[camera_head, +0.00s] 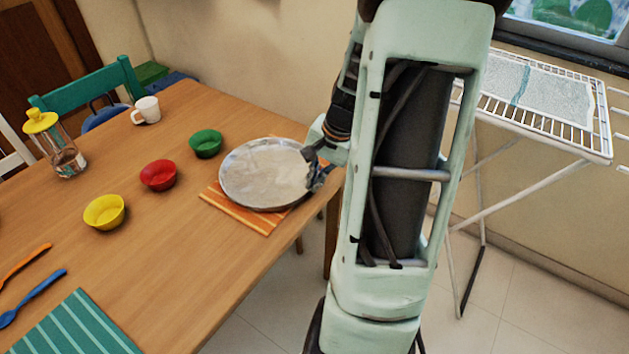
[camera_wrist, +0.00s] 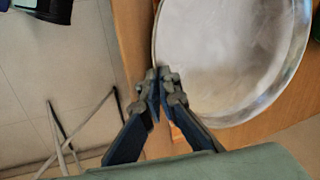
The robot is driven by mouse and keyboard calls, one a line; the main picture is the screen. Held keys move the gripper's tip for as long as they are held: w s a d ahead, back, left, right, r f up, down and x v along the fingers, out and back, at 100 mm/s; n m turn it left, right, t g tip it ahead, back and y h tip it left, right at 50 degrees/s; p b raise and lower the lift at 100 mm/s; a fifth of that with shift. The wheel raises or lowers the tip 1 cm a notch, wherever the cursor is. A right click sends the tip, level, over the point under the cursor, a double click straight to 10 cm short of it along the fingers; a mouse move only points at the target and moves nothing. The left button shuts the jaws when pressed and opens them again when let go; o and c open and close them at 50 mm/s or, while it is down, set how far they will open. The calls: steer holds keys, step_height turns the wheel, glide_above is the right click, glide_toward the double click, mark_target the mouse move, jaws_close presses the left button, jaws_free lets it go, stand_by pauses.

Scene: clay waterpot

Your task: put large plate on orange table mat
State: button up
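The large plate (camera_head: 262,175) is round, silvery and shallow. It covers much of the orange striped table mat (camera_head: 238,216), whose front-left strip shows bare at the table's edge. I cannot tell whether the plate rests flat on the mat or is held slightly above it. My gripper (camera_head: 314,172) is at the plate's right rim. In the wrist view, the fingertips of my gripper (camera_wrist: 161,76) come together at the rim of the plate (camera_wrist: 230,55), and look shut on it.
Green (camera_head: 205,143), red (camera_head: 158,175) and yellow (camera_head: 104,211) bowls stand left of the plate. A white mug (camera_head: 146,110) and a yellow-lidded jar (camera_head: 61,147) are farther back. A green striped mat (camera_head: 78,329) lies in front. A drying rack (camera_head: 540,105) stands at right.

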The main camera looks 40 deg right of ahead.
steer(key=o, duration=0.5)
steer(key=shift+r+p, duration=0.3)
steer(key=shift+r, duration=0.2)
steer(key=p+v, duration=0.2)
steer(key=v, duration=0.9)
steer(key=shift+s+r, duration=0.15)
steer(key=shift+d, duration=0.1)
